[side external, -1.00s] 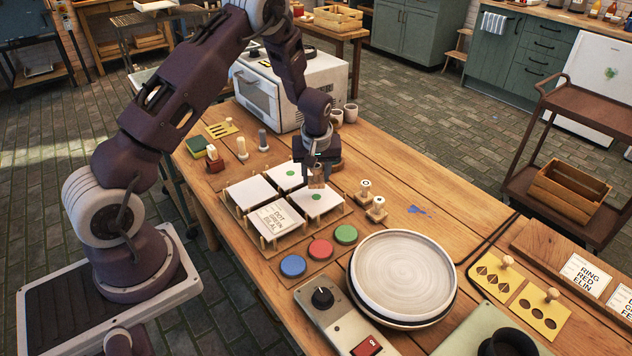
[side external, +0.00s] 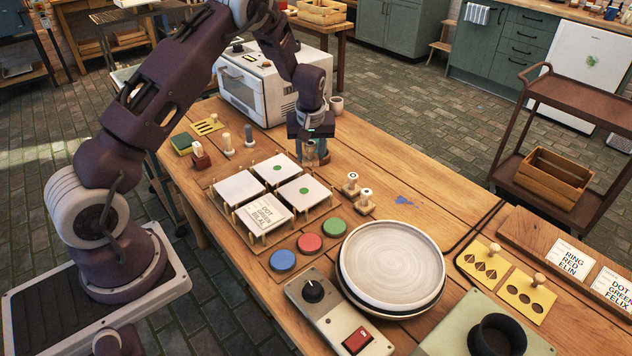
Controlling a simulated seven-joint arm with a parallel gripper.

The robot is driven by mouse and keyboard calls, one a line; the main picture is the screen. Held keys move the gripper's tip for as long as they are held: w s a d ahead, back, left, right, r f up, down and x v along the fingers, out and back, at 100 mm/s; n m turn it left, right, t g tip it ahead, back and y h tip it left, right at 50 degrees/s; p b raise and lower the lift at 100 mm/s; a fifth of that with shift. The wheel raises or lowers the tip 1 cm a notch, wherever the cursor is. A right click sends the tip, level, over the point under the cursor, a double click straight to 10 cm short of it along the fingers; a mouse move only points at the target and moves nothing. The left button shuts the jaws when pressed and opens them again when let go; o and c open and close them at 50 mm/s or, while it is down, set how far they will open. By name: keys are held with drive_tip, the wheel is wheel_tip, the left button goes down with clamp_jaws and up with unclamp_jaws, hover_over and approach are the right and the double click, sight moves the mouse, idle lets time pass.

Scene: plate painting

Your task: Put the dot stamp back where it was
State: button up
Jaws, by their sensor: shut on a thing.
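My gripper (side external: 311,157) points down at the far right corner of the tile rack, shut on a small wooden stamp that is mostly hidden between the fingers; I take it for the dot stamp. I cannot tell whether it touches the table. Two white tiles (side external: 287,172) (side external: 316,190) carry a green dot each. A third tile (side external: 238,188) is blank. A card reading DOT GREEN BILAL (side external: 266,212) lies at the near side. Two stamps with ring-marked tops (side external: 351,186) (side external: 364,203) stand right of the rack.
Blue, red and green ink pads (side external: 309,243) lie in front of the rack. A round plate (side external: 391,262) stands to the right, near a control box (side external: 312,291).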

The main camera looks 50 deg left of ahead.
drive_tip(key=m, duration=0.2)
hover_over(329, 176)
drive_tip(key=s, duration=0.1)
drive_tip(key=f, duration=1)
drive_tip(key=shift+w+d+f, duration=0.1)
drive_tip(key=shift+d+f, duration=0.1)
drive_tip(key=shift+d, duration=0.2)
drive_tip(key=o, duration=1.1)
drive_tip(key=shift+f, duration=0.1)
drive_tip(key=shift+c, duration=0.2)
